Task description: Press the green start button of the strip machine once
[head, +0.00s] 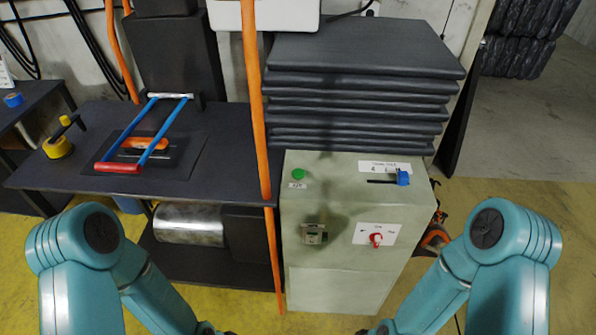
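The strip machine is a pale grey-green cabinet (335,285) standing in the middle of the head view. Its green start button (298,174) is round and sits at the top left of the cabinet, with a small white label just below it. Nothing covers the button. My two teal arms come in from the lower left and lower right and run down toward the bottom edge, in front of the cabinet. Their grippers are out of the picture, so I cannot see their state or anything in them.
The cabinet also carries a blue slider knob (403,177), a red knob (376,239) and a small metal fitting (313,234). An orange upright strip (255,100) passes left of the button. Dark folded sheets (360,50) are stacked behind. A dark bench (60,160) with tools stands left.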

